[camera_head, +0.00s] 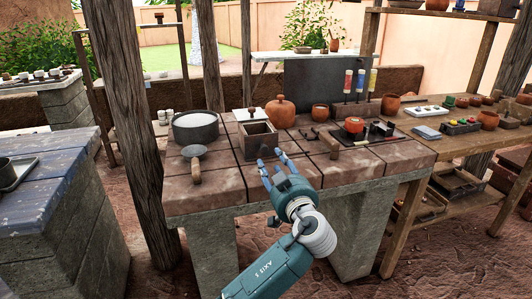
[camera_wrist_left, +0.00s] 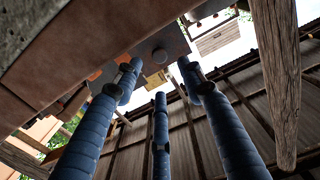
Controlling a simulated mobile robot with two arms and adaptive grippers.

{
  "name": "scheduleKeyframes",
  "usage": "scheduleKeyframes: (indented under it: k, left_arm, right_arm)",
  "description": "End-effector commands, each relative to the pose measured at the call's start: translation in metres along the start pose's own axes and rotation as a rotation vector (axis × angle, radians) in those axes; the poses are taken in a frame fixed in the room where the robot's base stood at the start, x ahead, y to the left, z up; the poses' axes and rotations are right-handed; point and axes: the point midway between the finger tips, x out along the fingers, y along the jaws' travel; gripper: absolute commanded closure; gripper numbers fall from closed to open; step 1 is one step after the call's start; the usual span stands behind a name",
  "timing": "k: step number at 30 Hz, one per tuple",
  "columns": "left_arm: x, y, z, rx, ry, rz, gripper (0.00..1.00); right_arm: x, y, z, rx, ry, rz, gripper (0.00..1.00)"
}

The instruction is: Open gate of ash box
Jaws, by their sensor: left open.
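A small brown open-topped wooden box (camera_head: 258,141), which looks like the ash box, stands on the brick-topped counter in the head view. Its front wall faces me and looks upright; I cannot make out a separate gate or whether it is open. My left gripper (camera_head: 273,164) is just in front of the box, with its blue fingers spread and nothing between them. The fingertips look close to the box front, but I cannot tell if they touch. In the left wrist view the three fingers (camera_wrist_left: 158,76) are apart and empty. My right gripper is not in view.
The counter (camera_head: 225,183) also holds a grey round basin (camera_head: 195,127), a wooden-handled tool (camera_head: 195,172), a lidded clay pot (camera_head: 281,111) and a red-topped item (camera_head: 354,125). A thick wooden post (camera_head: 128,120) stands at the counter's left. A shelf table is at right.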

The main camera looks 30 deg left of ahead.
Motion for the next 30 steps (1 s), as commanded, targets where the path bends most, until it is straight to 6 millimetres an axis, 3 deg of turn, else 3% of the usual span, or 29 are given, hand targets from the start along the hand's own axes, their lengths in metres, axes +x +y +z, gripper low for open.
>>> scheduleKeyframes:
  k: [3,9,15,23,30]
  left_arm:
    - [0.025,-0.001,0.000,0.003,0.002,-0.003,0.60]
    - [0.057,-0.001,0.000,0.003,0.000,-0.002,0.60]
    - [0.071,0.000,0.001,0.002,-0.001,0.000,0.60]
    - [0.072,0.000,0.001,0.001,-0.002,0.001,0.60]
    - [0.072,0.000,0.001,0.002,-0.002,0.001,1.00]
  right_arm:
    - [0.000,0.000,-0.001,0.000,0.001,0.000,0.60]
    - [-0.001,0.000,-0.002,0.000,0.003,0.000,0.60]
    - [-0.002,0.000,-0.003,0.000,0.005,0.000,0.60]
    - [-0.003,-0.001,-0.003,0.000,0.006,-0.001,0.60]
    - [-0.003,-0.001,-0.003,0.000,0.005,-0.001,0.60]
